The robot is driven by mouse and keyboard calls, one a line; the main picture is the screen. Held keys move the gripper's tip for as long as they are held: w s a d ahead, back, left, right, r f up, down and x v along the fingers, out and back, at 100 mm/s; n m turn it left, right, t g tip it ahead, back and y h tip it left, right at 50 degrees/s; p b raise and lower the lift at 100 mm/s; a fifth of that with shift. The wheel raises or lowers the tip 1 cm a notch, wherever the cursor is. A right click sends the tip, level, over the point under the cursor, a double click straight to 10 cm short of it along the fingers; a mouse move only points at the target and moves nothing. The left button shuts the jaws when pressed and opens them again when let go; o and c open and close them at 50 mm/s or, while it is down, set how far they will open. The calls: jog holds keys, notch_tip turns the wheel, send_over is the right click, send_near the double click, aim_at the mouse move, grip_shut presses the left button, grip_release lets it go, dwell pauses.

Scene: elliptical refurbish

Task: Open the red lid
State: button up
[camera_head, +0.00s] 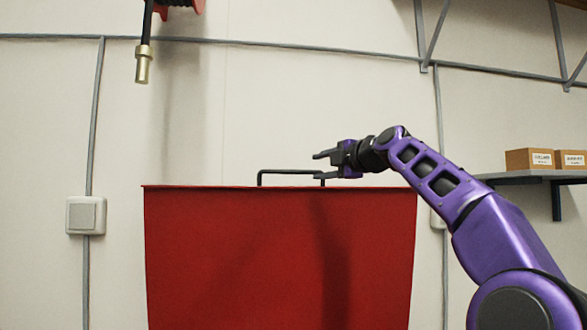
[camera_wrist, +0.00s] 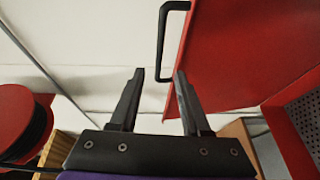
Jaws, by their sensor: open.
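The red lid (camera_head: 240,255) stands as a broad, steeply raised panel in the head view. A black bar handle (camera_head: 285,171) sticks up at its top edge. My gripper (camera_head: 318,165) is at the handle's right end, with its fingers open and pointing left. In the wrist view, my open gripper (camera_wrist: 160,72) has the lower end of the handle (camera_wrist: 162,40) between or just beyond its fingertips; I cannot tell whether they touch. The lid (camera_wrist: 235,50) fills the upper right there. What lies behind the lid is hidden in the head view.
A brass nozzle (camera_head: 143,65) hangs at upper left. A wall box (camera_head: 86,215) is at left. A shelf (camera_head: 535,177) with cardboard boxes (camera_head: 529,159) is at right. In the wrist view, a red reel (camera_wrist: 15,110) is at left and a perforated panel (camera_wrist: 305,115) at right.

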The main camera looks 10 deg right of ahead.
aim_at(295, 172)
jog(key=p+x, duration=0.6)
jog(key=x, duration=0.5)
jog(key=shift+r+p, duration=0.2)
jog(key=shift+p, duration=0.15)
jog(key=shift+f+p+x, duration=0.2)
jog(key=shift+p+x, duration=0.3)
jog(key=shift+x, duration=0.45)
jog(key=shift+c, duration=0.2)
grip_shut()
